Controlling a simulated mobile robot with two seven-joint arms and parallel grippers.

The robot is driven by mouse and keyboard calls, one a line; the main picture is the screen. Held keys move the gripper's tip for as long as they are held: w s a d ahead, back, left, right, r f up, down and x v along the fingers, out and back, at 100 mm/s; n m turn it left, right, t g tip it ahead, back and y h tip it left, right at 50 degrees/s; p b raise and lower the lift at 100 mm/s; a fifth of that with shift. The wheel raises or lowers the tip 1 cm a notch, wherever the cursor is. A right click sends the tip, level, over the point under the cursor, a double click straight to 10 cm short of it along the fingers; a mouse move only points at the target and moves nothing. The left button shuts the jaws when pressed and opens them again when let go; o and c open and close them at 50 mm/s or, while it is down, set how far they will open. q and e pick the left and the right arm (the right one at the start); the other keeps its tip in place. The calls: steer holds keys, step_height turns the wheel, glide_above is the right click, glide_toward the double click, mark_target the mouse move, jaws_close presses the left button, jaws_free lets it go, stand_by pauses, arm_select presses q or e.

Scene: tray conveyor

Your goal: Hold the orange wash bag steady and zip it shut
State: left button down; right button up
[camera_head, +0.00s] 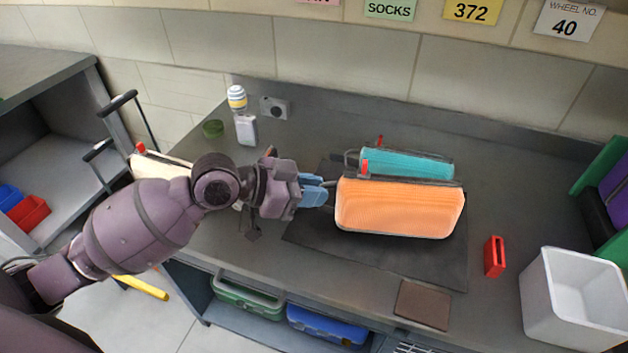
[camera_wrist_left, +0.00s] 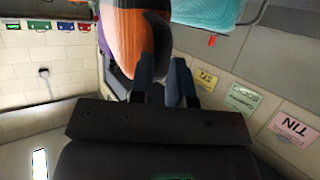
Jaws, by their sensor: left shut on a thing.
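The orange wash bag (camera_head: 400,208) stands on a dark mat in the middle of the bench, with a dark zip strip along its top. A red pull tab (camera_head: 364,167) sticks up near the left end of this strip. My left gripper (camera_head: 322,190), with blue fingers, is at the bag's left end and shut on it; the exact grip spot, perhaps a grey loop there, is hard to make out. In the left wrist view the orange bag (camera_wrist_left: 122,42) rises just beyond the fingers (camera_wrist_left: 165,75). My right gripper is not in view.
A teal bag (camera_head: 405,164) stands close behind the orange one. A red block (camera_head: 494,256), a brown pad (camera_head: 422,305) and a white bin (camera_head: 572,300) are to the right. A cream bag (camera_head: 160,163) lies left, partly behind my arm. The mat's front (camera_head: 380,258) is clear.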

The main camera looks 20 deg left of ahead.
arm_select(q)
steer(key=shift+f+b, duration=1.5)
steer(key=shift+f, duration=1.95)
steer(key=shift+r, duration=0.1)
